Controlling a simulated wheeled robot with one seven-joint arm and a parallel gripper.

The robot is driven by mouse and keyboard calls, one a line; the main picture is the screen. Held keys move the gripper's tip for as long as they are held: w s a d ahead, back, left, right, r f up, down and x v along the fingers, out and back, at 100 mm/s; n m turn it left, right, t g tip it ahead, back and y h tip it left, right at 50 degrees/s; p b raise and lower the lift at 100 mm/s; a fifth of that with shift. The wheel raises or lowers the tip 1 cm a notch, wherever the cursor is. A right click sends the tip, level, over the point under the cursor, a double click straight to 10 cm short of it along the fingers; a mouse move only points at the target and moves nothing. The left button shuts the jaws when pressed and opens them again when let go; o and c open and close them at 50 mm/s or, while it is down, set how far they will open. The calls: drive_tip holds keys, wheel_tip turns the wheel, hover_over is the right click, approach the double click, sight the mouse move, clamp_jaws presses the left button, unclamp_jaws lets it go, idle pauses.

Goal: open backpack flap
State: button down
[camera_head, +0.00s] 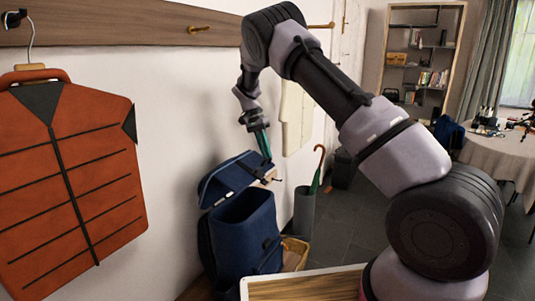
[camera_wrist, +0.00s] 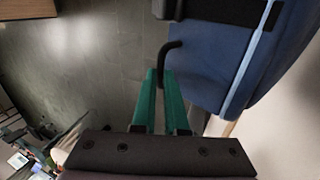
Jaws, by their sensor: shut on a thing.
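The blue backpack (camera_head: 250,238) stands upright against the wall, its dark opening showing from above. Its flap (camera_head: 230,177) is raised and tilted above the opening, apart from the front rim. My gripper (camera_head: 267,158) is at the flap's right end, teal fingers pointing down. In the wrist view, the fingertips (camera_wrist: 163,78) are close together on the thin black loop (camera_wrist: 168,50) beside the blue flap (camera_wrist: 210,58). The flap has a light-blue edge strip and a dark strap. The exact contact on the loop is partly hidden between the fingers.
An orange padded vest (camera_head: 75,180) hangs left on the wall. Right of the backpack stands a grey bin (camera_head: 303,213) with a green umbrella (camera_head: 318,172). A wooden-topped surface (camera_head: 300,289) is in front. A clothed table (camera_head: 500,158) and shelf (camera_head: 421,50) stand farther back.

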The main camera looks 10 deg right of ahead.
idle(0.9)
drive_tip(key=c, duration=0.9)
unclamp_jaws()
drive_tip(key=shift+a, duration=0.1)
drive_tip(key=v, duration=1)
drive_tip(key=shift+w+a+r, duration=0.1)
drive_tip(key=shift+r, duration=0.2)
drive_tip(key=shift+c, duration=0.5)
